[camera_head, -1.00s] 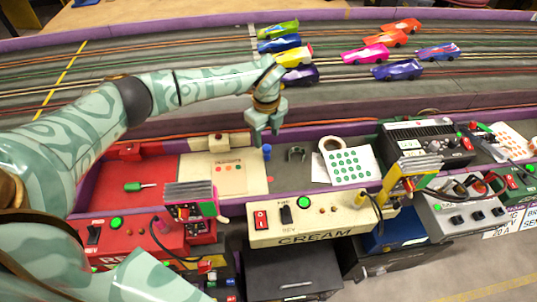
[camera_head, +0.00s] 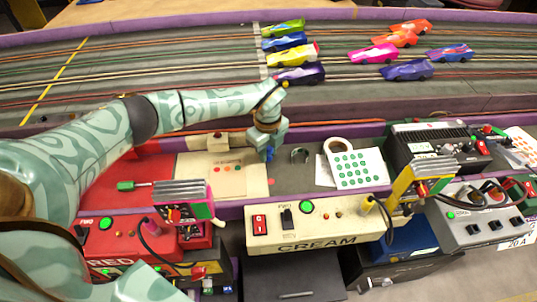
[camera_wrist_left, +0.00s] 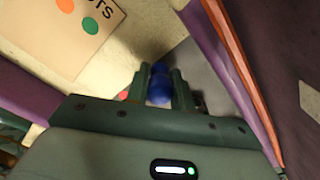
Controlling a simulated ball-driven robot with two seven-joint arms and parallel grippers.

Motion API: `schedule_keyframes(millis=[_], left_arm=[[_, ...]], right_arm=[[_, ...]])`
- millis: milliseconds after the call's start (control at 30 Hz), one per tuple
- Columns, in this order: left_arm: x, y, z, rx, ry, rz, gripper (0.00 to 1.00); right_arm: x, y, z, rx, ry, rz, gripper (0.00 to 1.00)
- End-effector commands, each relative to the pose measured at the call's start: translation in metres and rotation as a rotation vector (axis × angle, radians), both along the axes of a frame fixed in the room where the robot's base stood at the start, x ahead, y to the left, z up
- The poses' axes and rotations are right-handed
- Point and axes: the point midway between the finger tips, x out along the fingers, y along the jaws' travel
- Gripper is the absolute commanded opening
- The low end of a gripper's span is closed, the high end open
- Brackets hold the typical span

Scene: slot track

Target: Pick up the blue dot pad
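The blue dot pad appears to be the small blue upright piece (camera_head: 270,154) on the grey shelf beside the cream panel. In the head view it is mostly hidden by my left gripper (camera_head: 268,146), which points down over it. In the left wrist view the blue piece (camera_wrist_left: 158,92) sits between the two fingers of my left gripper (camera_wrist_left: 158,72). The fingers stand apart, one on each side of it; whether they touch it is unclear. My right gripper is not in view.
A cream panel (camera_head: 205,168) with a dots card (camera_head: 228,169) lies left of the blue piece. The cream control box (camera_head: 330,232) stands in front; slot cars (camera_head: 297,54) stand behind.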

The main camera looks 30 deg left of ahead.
Motion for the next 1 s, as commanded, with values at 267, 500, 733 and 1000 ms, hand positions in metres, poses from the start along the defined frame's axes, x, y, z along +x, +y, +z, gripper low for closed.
schedule_keyframes(millis=[267,500,733,1000], left_arm=[[0.000,0.000,-0.001,0.000,0.001,-0.001,0.01],[0.000,0.000,0.014,0.000,-0.002,-0.001,0.01],[-0.012,-0.010,0.059,-0.001,-0.006,-0.004,0.01],[-0.055,-0.044,0.108,-0.001,-0.004,-0.006,0.01]], right_arm=[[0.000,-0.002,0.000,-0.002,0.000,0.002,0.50],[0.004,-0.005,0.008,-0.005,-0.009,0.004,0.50],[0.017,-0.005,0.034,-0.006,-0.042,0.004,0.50],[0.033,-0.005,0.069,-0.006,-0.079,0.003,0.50]])
